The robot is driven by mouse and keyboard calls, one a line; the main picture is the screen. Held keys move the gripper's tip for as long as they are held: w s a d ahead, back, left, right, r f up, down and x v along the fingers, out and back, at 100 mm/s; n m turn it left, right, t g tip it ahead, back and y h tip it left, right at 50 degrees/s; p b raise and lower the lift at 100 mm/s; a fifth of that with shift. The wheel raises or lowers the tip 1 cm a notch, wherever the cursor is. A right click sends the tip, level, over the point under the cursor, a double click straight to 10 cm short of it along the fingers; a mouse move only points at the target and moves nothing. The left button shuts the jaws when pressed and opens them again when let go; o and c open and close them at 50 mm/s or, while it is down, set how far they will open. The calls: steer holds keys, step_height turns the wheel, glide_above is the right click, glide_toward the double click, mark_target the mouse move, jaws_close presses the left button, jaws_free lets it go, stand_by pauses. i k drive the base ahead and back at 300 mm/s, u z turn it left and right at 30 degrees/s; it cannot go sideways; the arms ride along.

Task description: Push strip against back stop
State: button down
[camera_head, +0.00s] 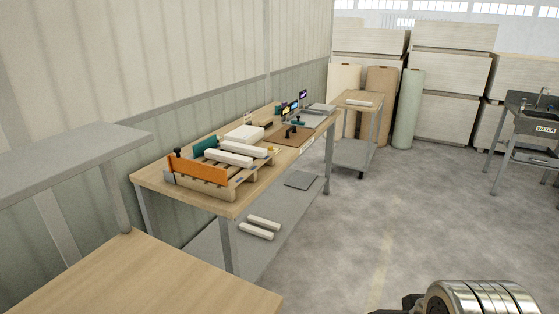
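Pale strips (235,147) lie on a slatted wooden rack (244,178) on the long workbench (228,205). An upright orange board (197,168) stands at the rack's near left end, with a black knob beside it. I cannot tell whether this board is the back stop, or which strip is meant. Another pale strip (358,102) lies on a small far table (345,96). Two more pale strips (263,222) lie on the bench's lower shelf. My gripper's fingers do not show; only a ringed metal part of my arm is at the bottom right, far from the bench.
A bare wooden tabletop (140,275) and a grey raised shelf (70,160) are close at left. Rolls (380,105) and stacked panels (450,80) stand at the back. A grey sink stand (520,115) is at right. The concrete floor (410,210) between is clear.

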mark_target(246, 162)
steer(key=z, duration=0.5)
steer(key=i, duration=2.95)
steer(key=u, duration=1.05)
